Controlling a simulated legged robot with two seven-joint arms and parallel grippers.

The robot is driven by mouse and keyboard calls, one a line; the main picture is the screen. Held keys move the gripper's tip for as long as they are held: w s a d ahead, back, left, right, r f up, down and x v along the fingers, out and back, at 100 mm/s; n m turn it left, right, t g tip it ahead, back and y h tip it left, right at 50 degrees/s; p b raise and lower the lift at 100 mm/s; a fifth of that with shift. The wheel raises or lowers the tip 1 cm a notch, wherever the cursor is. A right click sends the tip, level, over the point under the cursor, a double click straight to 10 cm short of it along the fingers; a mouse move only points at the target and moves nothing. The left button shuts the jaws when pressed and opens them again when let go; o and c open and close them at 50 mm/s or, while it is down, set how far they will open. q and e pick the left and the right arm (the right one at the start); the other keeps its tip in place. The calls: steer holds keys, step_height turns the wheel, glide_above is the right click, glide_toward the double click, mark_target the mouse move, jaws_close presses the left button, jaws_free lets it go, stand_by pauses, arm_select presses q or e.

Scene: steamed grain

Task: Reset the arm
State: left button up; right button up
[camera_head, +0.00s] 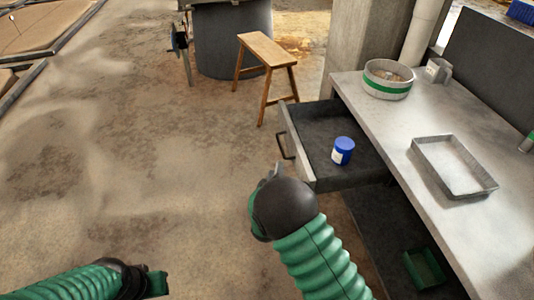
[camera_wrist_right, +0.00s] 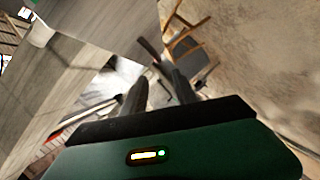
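My right arm, with a green ribbed sleeve and dark wrist, reaches up from the bottom in the head view. The tip of its right gripper (camera_head: 277,170) just shows past the wrist, in front of the open drawer (camera_head: 308,165) and near its handle (camera_head: 285,146). In the right wrist view the two dark fingers of this gripper (camera_wrist_right: 160,90) stand apart with nothing seen between them. My left gripper (camera_head: 157,284) is at the bottom left of the head view, low over the floor; its fingers cannot be made out.
The grey table (camera_head: 400,120) holds a green-banded round container (camera_head: 387,80), an empty metal tray (camera_head: 454,167) and a metal cup (camera_head: 437,71). A green bin (camera_head: 425,268) sits below. A wooden stool (camera_head: 264,51) stands beyond. Floor at left is clear.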

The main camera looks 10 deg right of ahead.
steer(key=s+d+r+m+g+y, duration=0.1)
steer(key=s+m+g+y, duration=0.8)
steer(key=s, duration=1.9)
step_height(320, 180, up, 18)
steer(key=s+n+g+h+p, duration=0.1)
steer(key=s+g+h+p, duration=0.1)
steer(key=p, duration=1.5)
steer(key=shift+s+d+n+g+h+p, duration=0.15)
steer(key=shift+d+n+g+h+p, duration=0.2)
steer(key=shift+h, duration=0.35)
steer(key=shift+a+f, duration=0.1)
